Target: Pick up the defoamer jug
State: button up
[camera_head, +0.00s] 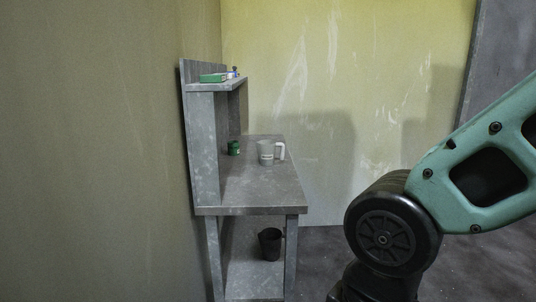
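A light grey jug (266,153) with a handle on its right side stands upright on the grey workbench top (255,188). It has a dark marking on its front that is too small to read, so I cannot tell for sure that it is the defoamer jug. My gripper is not in this view. Only my green and black arm shows at the right, well apart from the bench.
A small green container (234,148) stands left of the jug. A green box (213,77) and a small dark and blue item lie on the upper shelf (222,86). A black bucket (270,243) stands on the lower shelf. Walls close in behind and left.

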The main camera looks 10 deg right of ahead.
aim_at(266, 149)
jog(key=i+l+u, duration=0.25)
jog(key=i+l, duration=0.15)
jog(key=l, duration=0.25)
jog(key=i+l+u, duration=0.25)
jog(key=l, duration=0.4)
jog(key=i+l+u, duration=0.1)
jog(key=i+l, duration=0.15)
jog(key=l, duration=0.15)
